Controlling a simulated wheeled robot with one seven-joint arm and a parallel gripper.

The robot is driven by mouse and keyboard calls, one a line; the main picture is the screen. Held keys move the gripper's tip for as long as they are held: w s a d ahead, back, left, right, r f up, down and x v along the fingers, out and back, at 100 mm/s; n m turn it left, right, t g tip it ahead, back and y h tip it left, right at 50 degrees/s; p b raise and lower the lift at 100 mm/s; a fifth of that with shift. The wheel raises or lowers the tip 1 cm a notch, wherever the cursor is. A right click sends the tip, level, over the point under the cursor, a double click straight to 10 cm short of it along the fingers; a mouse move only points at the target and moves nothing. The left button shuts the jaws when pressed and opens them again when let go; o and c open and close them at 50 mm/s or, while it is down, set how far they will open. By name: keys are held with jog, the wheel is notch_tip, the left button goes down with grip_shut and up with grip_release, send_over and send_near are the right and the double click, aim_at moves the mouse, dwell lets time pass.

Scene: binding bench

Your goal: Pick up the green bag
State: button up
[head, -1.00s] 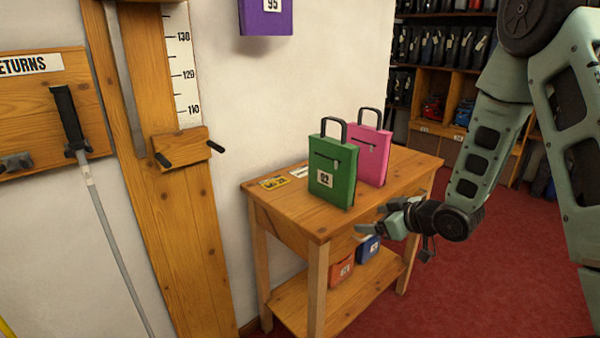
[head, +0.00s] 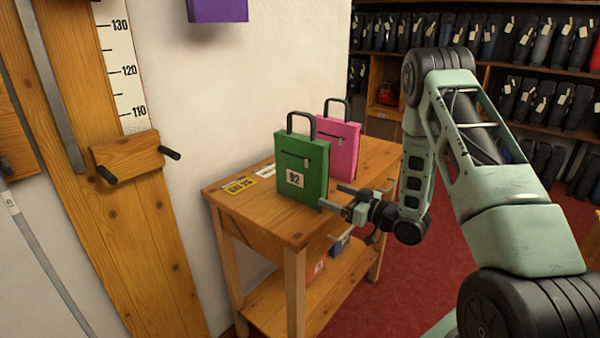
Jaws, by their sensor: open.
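The green bag (head: 302,166) stands upright on the top of a small wooden table (head: 290,226). It has a black handle, a dark zip line and a white tag on its front. A pink bag (head: 341,148) stands close behind it to the right and is partly hidden by it. My gripper (head: 333,196) is open, at the right side of the green bag, low near the table top. Its fingers point left towards the bag's lower right edge. I cannot tell whether a finger touches the bag.
A yellow label (head: 239,186) lies on the table's left part. An orange bag (head: 316,269) and a blue bag (head: 340,243) stand on the lower shelf. A purple bag (head: 217,9) hangs on the wall above. A wooden measuring post (head: 140,225) stands at left.

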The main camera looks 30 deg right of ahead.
aim_at(326, 192)
jog(key=x, duration=0.4)
jog(key=shift+p, duration=0.3)
jog(key=p+x, duration=0.1)
jog(key=x, duration=0.3)
jog(key=shift+a+r+p, duration=0.1)
jog(key=shift+a+p, duration=0.1)
jog(key=shift+p, duration=0.1)
jog(key=shift+w+a, duration=0.1)
jog(key=shift+w, duration=0.4)
jog(key=c, duration=1.5)
